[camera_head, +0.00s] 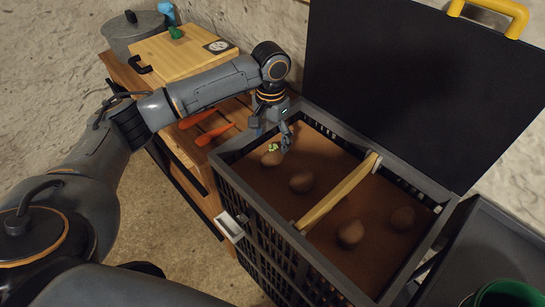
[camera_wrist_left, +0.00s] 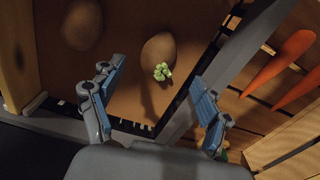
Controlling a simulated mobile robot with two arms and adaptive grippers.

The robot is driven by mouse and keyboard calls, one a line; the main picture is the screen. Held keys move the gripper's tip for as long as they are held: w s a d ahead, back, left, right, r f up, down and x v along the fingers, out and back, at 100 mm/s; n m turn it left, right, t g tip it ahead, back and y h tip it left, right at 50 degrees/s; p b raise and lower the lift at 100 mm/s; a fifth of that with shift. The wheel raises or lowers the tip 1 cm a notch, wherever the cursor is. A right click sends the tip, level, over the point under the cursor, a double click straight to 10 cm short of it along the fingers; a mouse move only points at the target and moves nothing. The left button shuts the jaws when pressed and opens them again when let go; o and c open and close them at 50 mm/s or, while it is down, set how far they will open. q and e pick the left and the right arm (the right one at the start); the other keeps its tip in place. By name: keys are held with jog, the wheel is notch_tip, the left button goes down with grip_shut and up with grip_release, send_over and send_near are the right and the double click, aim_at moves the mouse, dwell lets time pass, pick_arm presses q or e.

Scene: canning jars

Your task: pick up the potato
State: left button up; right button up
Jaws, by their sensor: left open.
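A brown potato (camera_head: 271,160) lies at the far left end of the black crate (camera_head: 262,207), on brown soil or lining. A small green sprout-like bit shows on or over it. In the left wrist view the same potato (camera_wrist_left: 158,50) lies between and beyond my fingers. My left gripper (camera_head: 272,134) is open and empty above this potato, fingers pointing down; its two fingers also show in the wrist view (camera_wrist_left: 153,80). Another potato (camera_head: 302,183) lies close by. Two more potatoes (camera_head: 350,234) (camera_head: 403,219) lie past the wooden divider (camera_head: 338,192). My right gripper is out of view.
The crate's raised dark lid (camera_head: 425,90) stands behind it. The crate walls surround the potatoes. At left, a wooden bench holds orange carrots (camera_head: 213,134), a cutting board (camera_head: 180,55) and a grey pot (camera_head: 135,32). A green container (camera_head: 507,295) is at lower right.

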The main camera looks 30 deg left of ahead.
aim_at(272, 152)
pick_arm(q)
jog(key=f, duration=0.6)
jog(key=shift+w+f, duration=0.25)
jog(key=shift+f, duration=0.15)
jog(key=c, duration=0.9)
